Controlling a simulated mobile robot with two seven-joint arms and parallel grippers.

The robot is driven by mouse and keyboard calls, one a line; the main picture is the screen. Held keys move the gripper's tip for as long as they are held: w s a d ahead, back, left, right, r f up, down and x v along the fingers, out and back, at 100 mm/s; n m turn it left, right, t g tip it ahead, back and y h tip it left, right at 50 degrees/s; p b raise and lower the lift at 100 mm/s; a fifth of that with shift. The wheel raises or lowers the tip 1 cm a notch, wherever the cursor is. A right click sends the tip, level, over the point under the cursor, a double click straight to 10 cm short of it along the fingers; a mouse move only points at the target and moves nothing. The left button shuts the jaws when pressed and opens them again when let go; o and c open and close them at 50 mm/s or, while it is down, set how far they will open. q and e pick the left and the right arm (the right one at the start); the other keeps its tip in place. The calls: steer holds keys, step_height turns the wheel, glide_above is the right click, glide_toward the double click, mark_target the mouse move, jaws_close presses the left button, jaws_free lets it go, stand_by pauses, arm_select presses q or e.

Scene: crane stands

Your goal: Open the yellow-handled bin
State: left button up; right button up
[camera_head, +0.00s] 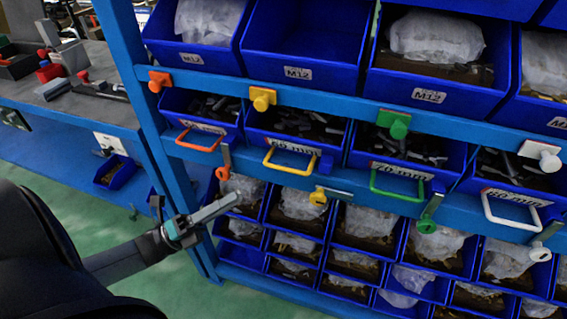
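The yellow-handled bin (337,152) is a blue bin in the middle row of the rack, second from the left. Its yellow handle (290,172) hangs on its front, and dark parts lie inside. A yellow knob (262,98) sits on the blue rail above it. A yellow-ended metal latch (320,196) is on the rail below, its bar lying roughly level to the right. My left gripper (196,212) is below and left of the bin, apart from the handle. It holds nothing that I can see, but its finger opening is unclear. My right gripper is out of view.
Neighbouring bins have orange (199,140), green (397,186) and white (512,212) handles; their latch bars point upward. Small bins with bagged contents fill the rows below. A blue post (150,130) stands between the rack and a workbench (75,105) at left. Green floor is open below.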

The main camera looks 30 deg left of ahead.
mark_target(285, 169)
arm_select(q)
steer(key=x, duration=1.3)
steer(key=shift+w+r, duration=0.1)
steer(key=shift+w, duration=0.05)
jaws_close()
stand_by(0.9)
